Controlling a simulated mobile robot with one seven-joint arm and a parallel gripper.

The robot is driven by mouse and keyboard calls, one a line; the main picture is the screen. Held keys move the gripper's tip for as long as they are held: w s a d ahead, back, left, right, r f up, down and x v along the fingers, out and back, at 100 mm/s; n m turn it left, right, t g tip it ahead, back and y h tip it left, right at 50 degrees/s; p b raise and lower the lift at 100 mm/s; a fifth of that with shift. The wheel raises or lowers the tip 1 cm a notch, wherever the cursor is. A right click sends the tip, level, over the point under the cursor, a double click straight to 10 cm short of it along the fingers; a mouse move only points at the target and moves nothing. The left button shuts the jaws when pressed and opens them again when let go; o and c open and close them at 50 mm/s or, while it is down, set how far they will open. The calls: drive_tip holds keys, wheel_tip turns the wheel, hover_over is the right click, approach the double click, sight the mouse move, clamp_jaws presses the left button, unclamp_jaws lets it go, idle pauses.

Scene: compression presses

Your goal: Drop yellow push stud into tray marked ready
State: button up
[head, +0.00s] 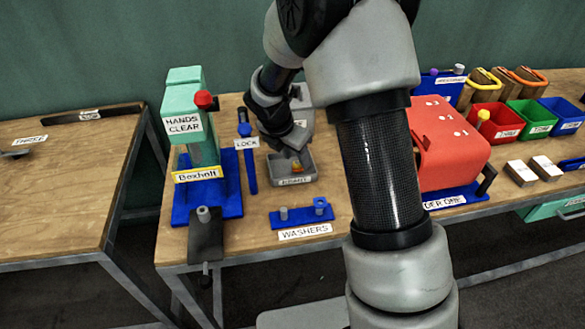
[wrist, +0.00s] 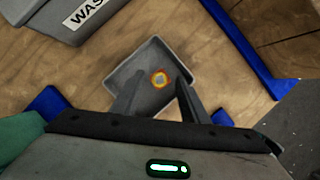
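The grey tray (head: 305,180) has a front label that looks like READY, though it is small and blurred. It also shows in the wrist view (wrist: 126,72). A small round yellow-orange piece with a grey centre, seemingly the yellow push stud (wrist: 158,79), shows against the tray floor, and a yellow-orange spot (head: 297,167) shows there in the head view. My gripper (wrist: 160,78) is over the tray, pointing down, its two fingers apart. The stud appears between the fingertips with space on both sides. Its exact height over the tray floor is hard to tell.
A teal press (head: 186,125) on a blue base and a blue LOCK lever (head: 247,160) stand left of the tray. A blue WASHERS rack (head: 300,214) lies in front. A red housing (head: 450,145) and coloured bins (head: 528,118) are right. A grey box (wrist: 50,20) shows in the wrist view.

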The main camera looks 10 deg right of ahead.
drive_tip(key=shift+r, duration=0.1)
drive_tip(key=p+v, duration=0.2)
drive_tip(key=v, duration=1.5)
drive_tip(key=shift+r, duration=0.1)
drive_tip(key=s+d+r+m+t+y+p, duration=0.1)
drive_tip(key=s+d+r+m+p, duration=0.2)
drive_tip(key=s+r+m, duration=0.5)
drive_tip(key=s+d+r+m+t+y+p, duration=0.1)
drive_tip(key=s+r+m+p, duration=0.3)
drive_tip(key=s+m, duration=1.2)
drive_tip(key=shift+d+r+m+t+y+p, duration=0.3)
drive_tip(key=shift+d+r+m+y, duration=0.65)
drive_tip(key=shift+r, duration=1.1)
drive_tip(key=shift+a+h, duration=0.1)
drive_tip(key=shift+h, duration=0.15)
